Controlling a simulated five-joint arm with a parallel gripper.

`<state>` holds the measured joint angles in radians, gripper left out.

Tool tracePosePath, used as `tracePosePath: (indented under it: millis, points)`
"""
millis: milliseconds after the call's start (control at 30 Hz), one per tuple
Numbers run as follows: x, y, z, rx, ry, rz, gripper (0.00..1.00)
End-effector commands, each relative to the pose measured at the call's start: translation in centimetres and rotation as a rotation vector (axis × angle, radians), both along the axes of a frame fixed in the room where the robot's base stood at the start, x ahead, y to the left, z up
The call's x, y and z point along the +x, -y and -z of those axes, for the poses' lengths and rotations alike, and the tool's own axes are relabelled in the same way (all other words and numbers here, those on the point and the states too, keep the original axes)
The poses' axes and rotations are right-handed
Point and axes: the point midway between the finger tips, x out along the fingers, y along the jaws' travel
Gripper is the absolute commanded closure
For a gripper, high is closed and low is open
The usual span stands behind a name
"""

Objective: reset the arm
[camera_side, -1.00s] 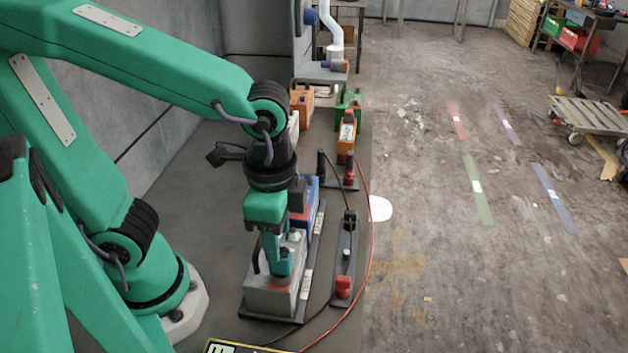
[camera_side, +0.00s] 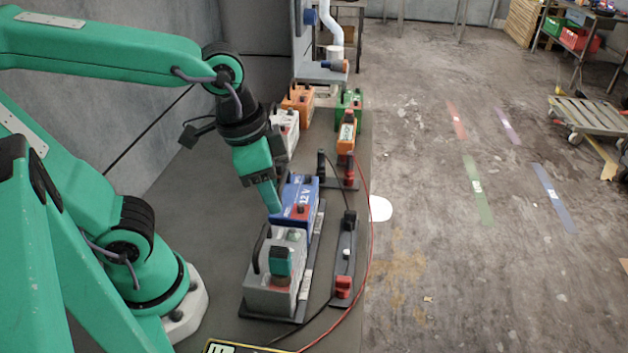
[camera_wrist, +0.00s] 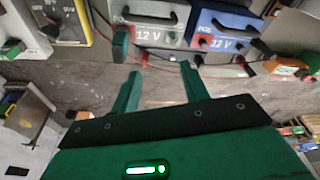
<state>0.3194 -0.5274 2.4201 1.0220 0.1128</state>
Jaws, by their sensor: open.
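My gripper (camera_side: 272,200) is open and empty, in the air up and to the left of a grey battery and near a blue 12 V battery (camera_side: 297,192). Its two green fingers stand apart in the wrist view (camera_wrist: 160,70). The grey battery (camera_side: 262,295) sits on a dark base plate, with a teal upright piece (camera_side: 280,262) on its near end, apart from my fingers. The wrist view shows the grey 12 V battery (camera_wrist: 148,17), the blue one (camera_wrist: 222,28) and a teal piece (camera_wrist: 120,44).
A dark strip with a red clamp (camera_side: 343,288) and cables lies right of the batteries. Orange (camera_side: 298,104), white (camera_side: 286,128) and green (camera_side: 350,103) units stand further back. A red cable (camera_side: 369,230) loops near the bench edge. The grey surface left of the batteries is clear.

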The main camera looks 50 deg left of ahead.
Motion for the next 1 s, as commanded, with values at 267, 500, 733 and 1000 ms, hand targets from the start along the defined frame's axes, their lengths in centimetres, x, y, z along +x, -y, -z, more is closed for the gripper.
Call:
tracePosePath:
  millis: [267,500,733,1000]
  points:
    - [0.6,-4.7,-1.7,-0.058,0.161,-0.273,0.55]
    - [0.5,-7.0,-2.6,-0.079,0.245,-0.405,0.55]
    - [0.5,-7.3,-2.7,-0.083,0.258,-0.426,0.55]
    - [0.5,-7.3,-2.7,-0.082,0.257,-0.425,0.55]
